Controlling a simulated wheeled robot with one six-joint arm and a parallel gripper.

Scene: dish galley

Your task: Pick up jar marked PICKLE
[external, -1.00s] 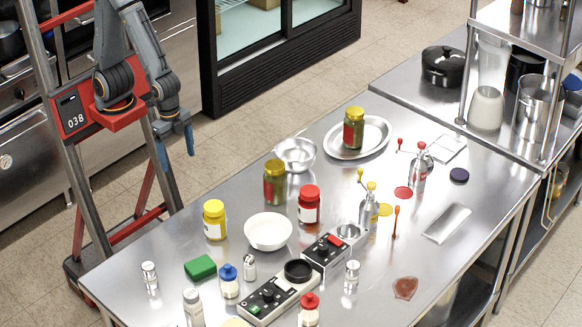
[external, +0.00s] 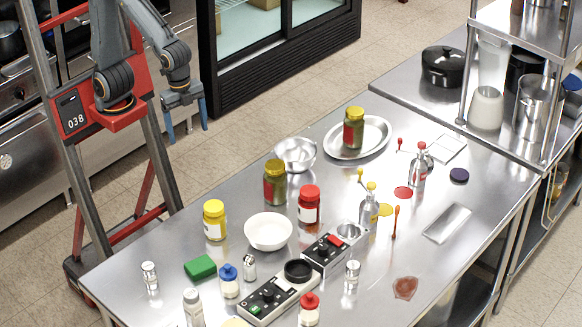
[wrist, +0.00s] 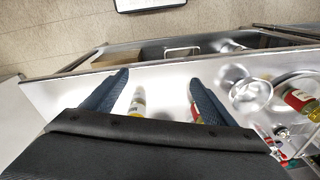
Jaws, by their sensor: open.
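Two green-bodied jars with gold lids and red labels are in the external view: one jar (external: 275,182) stands near the table's middle, another jar (external: 353,128) stands on an oval steel tray (external: 378,153). A yellow jar (external: 214,221) with a white label and a red jar (external: 309,204) stand nearer. No PICKLE lettering is readable. My gripper (external: 187,124) is open and empty, beyond the table's far left edge, apart from all jars. In the wrist view its fingers (wrist: 158,80) are spread, with a yellow-white jar (wrist: 138,102) showing between them.
A steel bowl (external: 296,154) stands right behind the middle green jar, and a white bowl (external: 268,232) stands in front of it. Sauce bottles (external: 369,205), shakers and a green sponge (external: 200,267) crowd the steel table (external: 135,235). Its far left strip is clear.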

